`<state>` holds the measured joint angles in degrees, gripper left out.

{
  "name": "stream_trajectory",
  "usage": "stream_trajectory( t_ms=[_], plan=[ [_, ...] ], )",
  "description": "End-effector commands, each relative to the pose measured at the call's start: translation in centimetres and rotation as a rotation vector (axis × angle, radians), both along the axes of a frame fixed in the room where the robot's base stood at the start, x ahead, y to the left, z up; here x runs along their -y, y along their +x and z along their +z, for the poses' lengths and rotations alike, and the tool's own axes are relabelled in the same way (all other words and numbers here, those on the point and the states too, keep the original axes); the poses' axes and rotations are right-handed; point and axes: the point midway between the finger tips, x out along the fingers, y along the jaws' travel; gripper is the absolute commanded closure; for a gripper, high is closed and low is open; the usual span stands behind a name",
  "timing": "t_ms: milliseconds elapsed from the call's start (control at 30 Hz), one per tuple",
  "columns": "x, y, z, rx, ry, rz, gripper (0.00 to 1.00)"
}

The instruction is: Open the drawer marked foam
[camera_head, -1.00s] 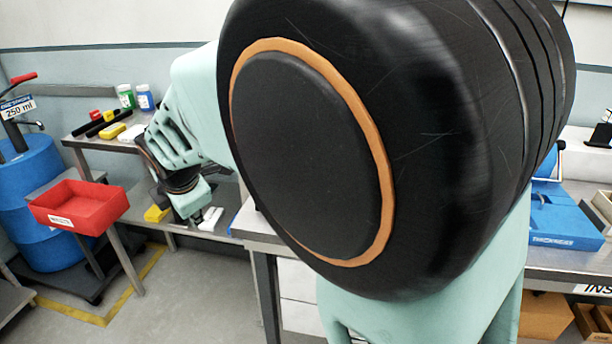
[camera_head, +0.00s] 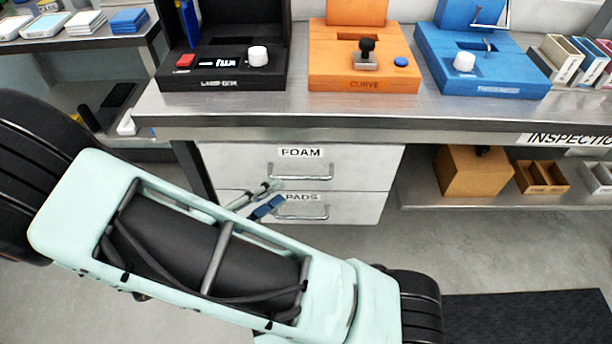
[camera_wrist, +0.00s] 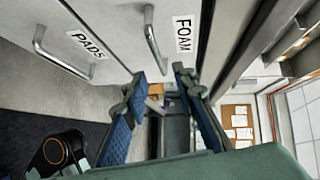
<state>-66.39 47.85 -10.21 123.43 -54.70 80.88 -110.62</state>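The drawer marked FOAM (camera_head: 235,160) is the upper white drawer under the bench, and its front looks flush and shut. Its metal handle (camera_head: 314,179) is a bar below the label; the handle also shows in the wrist view (camera_wrist: 150,38). The drawer marked PADS (camera_head: 350,205) is just below and also looks shut. My gripper (camera_head: 275,195) is in front of the left part of the drawers, near the left end of the FOAM handle. In the wrist view my gripper (camera_wrist: 160,76) has its blue-padded fingers apart, with the handle's near end by the gap; contact cannot be told.
The metal bench top (camera_head: 220,112) above carries black, orange (camera_head: 362,72) and blue (camera_head: 480,70) fixtures. A lower shelf at right holds a brown box (camera_head: 472,172) and small trays. A dark mat (camera_head: 530,318) lies on the floor. The floor before the drawers is clear.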

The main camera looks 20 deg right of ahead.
Motion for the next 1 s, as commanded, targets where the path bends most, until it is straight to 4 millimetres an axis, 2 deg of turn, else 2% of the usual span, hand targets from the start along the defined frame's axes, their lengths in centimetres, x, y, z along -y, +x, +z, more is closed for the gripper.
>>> stream_trajectory(
  t_ms=[200, 433, 600, 867, 1000],
  plan=[
    [3.9, 1.8, -0.9, 0.001, 0.001, -0.005, 0.75],
    [7.0, 3.4, -1.3, 0.003, 0.004, -0.005, 0.75],
    [8.0, 3.9, -1.4, 0.002, 0.005, -0.004, 0.75],
    [8.1, 3.9, -1.3, 0.002, 0.005, -0.003, 0.75],
    [8.1, 3.9, -1.3, 0.002, 0.005, -0.004, 0.88]
  ],
)
